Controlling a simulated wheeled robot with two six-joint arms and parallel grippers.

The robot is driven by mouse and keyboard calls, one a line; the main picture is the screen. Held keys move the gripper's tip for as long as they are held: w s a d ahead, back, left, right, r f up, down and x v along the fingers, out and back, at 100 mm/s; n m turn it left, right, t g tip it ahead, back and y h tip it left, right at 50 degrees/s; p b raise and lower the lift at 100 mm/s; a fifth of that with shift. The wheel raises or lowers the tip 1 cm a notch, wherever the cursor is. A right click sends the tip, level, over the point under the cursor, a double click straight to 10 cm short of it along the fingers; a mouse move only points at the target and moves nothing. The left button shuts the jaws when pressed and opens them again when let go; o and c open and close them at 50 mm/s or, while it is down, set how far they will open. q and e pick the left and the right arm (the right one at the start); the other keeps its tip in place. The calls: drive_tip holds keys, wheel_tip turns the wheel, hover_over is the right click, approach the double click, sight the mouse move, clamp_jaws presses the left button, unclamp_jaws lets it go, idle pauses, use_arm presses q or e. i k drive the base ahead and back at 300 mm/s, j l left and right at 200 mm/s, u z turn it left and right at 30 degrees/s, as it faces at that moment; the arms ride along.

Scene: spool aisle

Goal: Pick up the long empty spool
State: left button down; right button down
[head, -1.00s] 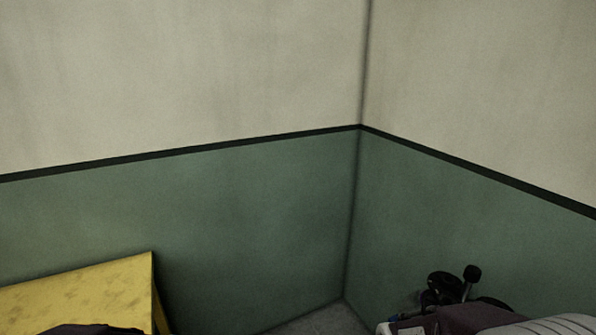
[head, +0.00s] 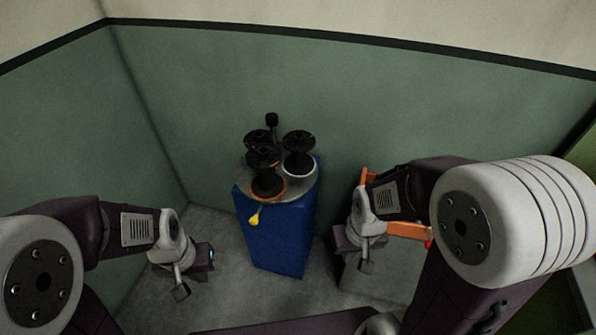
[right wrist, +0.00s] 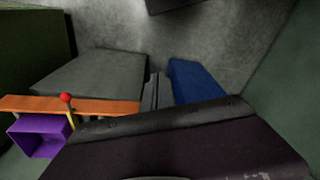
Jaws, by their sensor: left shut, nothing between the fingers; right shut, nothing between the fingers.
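Several black spools stand upright, close together, on a round grey plate (head: 301,190) on top of a blue cabinet (head: 272,242). A narrow black spool (head: 272,122) at the back rises highest; its lower part is hidden. In front are a spool with an orange band at its base (head: 266,178) and one with a white band (head: 299,152); another (head: 256,138) stands behind left. My left gripper (head: 181,291) is shut and empty, left of the cabinet. My right gripper (head: 365,266) is shut and empty, right of it; its fingers show in the right wrist view (right wrist: 155,92).
A yellow piece (head: 255,217) hangs at the cabinet's front. To the right are a grey box (right wrist: 90,75), an orange bar (right wrist: 110,106), a purple bin (right wrist: 38,136) and a red ball (right wrist: 66,98). Walls close the corner behind. Grey floor (head: 212,222) left of the cabinet looks clear.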

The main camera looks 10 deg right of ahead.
sight(263, 158)
drive_tip(key=i+j+z, duration=0.3)
drive_tip(key=j, duration=0.3)
drive_tip(key=i+j+z, duration=0.1)
drive_tip(key=i+j, duration=0.2)
drive_tip(key=i+j+z, duration=0.15)
drive_tip(key=j, duration=0.25)
drive_tip(key=i+j+z, duration=0.15)
drive_tip(key=j, duration=0.2)
drive_tip(key=i+j+z, duration=0.15)
drive_tip(key=j, duration=0.25)
drive_tip(key=j+z, duration=0.15)
drive_tip(key=j, duration=0.25)
drive_tip(key=i, duration=0.05)
